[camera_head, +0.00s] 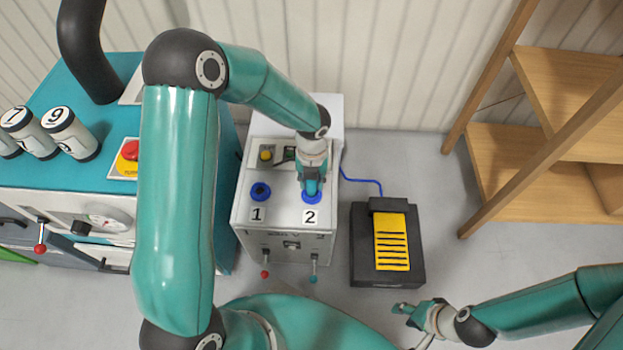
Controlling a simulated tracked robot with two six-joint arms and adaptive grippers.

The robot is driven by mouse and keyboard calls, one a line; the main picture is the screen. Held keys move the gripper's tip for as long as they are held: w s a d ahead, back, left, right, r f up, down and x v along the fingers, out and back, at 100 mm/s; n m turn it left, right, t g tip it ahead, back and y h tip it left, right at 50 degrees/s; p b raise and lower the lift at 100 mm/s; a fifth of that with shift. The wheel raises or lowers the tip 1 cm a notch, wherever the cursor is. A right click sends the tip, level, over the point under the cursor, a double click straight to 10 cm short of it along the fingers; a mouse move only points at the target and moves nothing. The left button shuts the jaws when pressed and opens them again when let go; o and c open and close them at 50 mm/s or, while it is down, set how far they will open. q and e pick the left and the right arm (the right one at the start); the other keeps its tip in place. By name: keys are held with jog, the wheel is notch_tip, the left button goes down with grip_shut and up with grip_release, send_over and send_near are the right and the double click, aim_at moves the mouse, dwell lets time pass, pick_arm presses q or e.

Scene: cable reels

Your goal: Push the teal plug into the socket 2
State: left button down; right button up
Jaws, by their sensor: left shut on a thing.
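Socket 2 shows as a blue ring (312,198) above the label 2 on the sloped top of a white box (284,222). My left gripper (311,188) points down at this ring, with its fingertips right over it. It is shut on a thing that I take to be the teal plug. The plug is hidden by, or blends with, the teal fingers, so I cannot tell how deep it sits.
A black pedal box with a yellow striped plate (392,243) stands on the floor right of the white box, joined by a blue cable (362,180). A teal machine (110,172) is at the left. A wooden shelf (545,145) is at the right.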

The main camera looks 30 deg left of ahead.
pick_arm(q)
jog(key=shift+f, duration=0.3)
jog(key=c, duration=0.7)
grip_release()
jog(key=shift+c, duration=0.2)
